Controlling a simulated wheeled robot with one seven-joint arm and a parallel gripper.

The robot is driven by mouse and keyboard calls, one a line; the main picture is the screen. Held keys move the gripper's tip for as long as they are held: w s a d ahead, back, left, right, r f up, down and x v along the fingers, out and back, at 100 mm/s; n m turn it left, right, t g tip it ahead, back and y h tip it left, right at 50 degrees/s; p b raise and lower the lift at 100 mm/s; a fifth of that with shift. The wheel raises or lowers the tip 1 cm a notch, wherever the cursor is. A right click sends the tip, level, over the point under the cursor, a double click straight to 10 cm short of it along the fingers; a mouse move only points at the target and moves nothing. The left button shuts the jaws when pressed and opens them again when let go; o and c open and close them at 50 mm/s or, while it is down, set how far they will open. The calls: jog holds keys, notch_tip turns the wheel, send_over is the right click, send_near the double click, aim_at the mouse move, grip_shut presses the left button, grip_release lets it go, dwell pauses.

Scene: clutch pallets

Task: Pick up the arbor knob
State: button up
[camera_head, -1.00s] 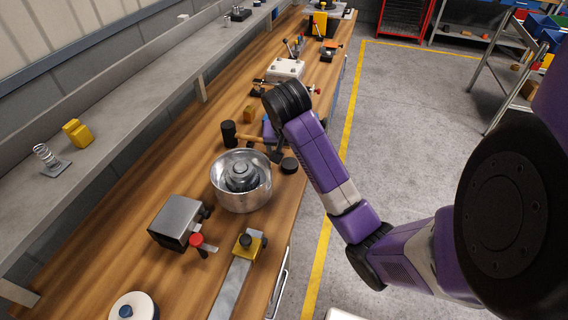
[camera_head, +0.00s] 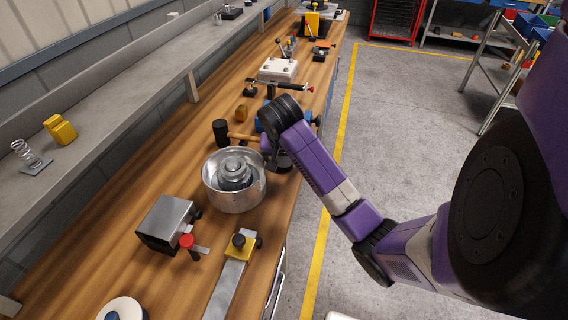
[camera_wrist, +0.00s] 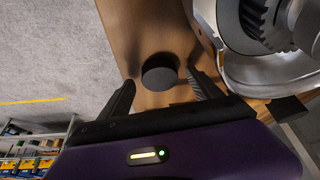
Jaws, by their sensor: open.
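The arbor knob appears to be the short black round cylinder (camera_wrist: 160,72) standing on the wooden bench in the wrist view. In the head view the knob (camera_head: 285,161) is beside the metal bowl, partly hidden by my arm. My gripper (camera_wrist: 160,83) is open, with one finger on each side of the knob in the picture. I cannot tell whether the fingers are down at its height. Nothing is held. In the head view my gripper (camera_head: 271,158) points down by the bowl's right side, largely hidden behind my wrist.
A metal bowl (camera_head: 234,199) with a geared part inside stands close to my gripper. A mallet (camera_head: 221,132) lies behind it. A grey block (camera_head: 166,225) with a red knob and a yellow clamp (camera_head: 242,246) are nearer. The bench's right edge is close by.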

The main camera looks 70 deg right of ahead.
jog(key=shift+f, duration=0.15)
grip_shut()
dwell(0.4)
